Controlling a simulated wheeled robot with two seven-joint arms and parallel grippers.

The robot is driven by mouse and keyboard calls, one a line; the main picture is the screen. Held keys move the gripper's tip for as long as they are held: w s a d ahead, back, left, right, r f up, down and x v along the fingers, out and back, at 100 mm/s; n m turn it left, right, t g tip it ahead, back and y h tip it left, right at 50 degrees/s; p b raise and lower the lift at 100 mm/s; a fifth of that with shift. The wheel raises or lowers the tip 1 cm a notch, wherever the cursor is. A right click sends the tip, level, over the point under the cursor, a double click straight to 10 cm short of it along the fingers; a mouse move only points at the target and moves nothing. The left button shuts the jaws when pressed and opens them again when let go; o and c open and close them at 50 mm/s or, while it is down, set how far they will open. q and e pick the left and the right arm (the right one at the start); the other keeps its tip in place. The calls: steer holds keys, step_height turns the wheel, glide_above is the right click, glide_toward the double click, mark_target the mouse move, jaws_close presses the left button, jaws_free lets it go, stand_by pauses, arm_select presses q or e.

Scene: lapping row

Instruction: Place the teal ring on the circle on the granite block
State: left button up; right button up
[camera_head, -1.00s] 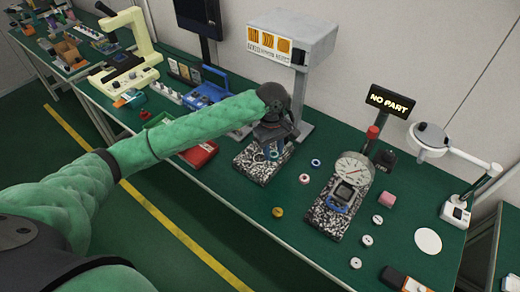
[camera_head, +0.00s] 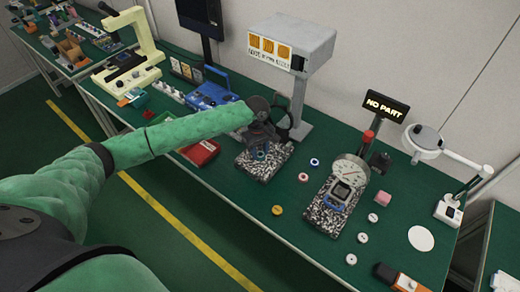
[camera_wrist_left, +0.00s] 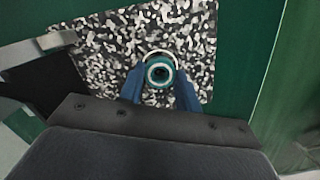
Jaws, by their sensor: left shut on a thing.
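The teal ring (camera_wrist_left: 151,79) is between the blue fingertips of my left gripper (camera_wrist_left: 160,84), seen from above in the left wrist view. My left gripper (camera_head: 259,153) is shut on it, over the speckled granite block (camera_wrist_left: 105,50). The white circle (camera_wrist_left: 160,53) on the block shows as an arc just beyond the ring; the rest is hidden by ring and fingers. Whether the ring touches the block I cannot tell. In the head view the granite block (camera_head: 279,158) lies flat under the gripper, which mostly covers ring and circle. My right gripper is not in view.
A grey machine on a post (camera_head: 300,95) stands close behind the block. To the right are a dial gauge on a second granite block (camera_head: 323,217), a NO PART sign (camera_head: 387,106) and several small rings. Green table (camera_head: 235,190) in front of the block is clear.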

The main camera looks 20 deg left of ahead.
mark_target(258, 151)
arm_select(q)
steer(key=shift+f, duration=0.2)
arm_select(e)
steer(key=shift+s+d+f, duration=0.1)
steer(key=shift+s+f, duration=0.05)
arm_select(q)
steer(key=o, duration=1)
steer(key=shift+c, duration=0.2)
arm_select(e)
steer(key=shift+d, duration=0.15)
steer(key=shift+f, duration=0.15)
arm_select(q)
steer(key=shift+r, duration=0.35)
step_height(258, 151, up, 11)
steer(key=a+b, duration=0.1)
steer(key=b, duration=0.3)
steer(key=shift+w+r, duration=0.2)
steer(key=shift+w, duration=0.25)
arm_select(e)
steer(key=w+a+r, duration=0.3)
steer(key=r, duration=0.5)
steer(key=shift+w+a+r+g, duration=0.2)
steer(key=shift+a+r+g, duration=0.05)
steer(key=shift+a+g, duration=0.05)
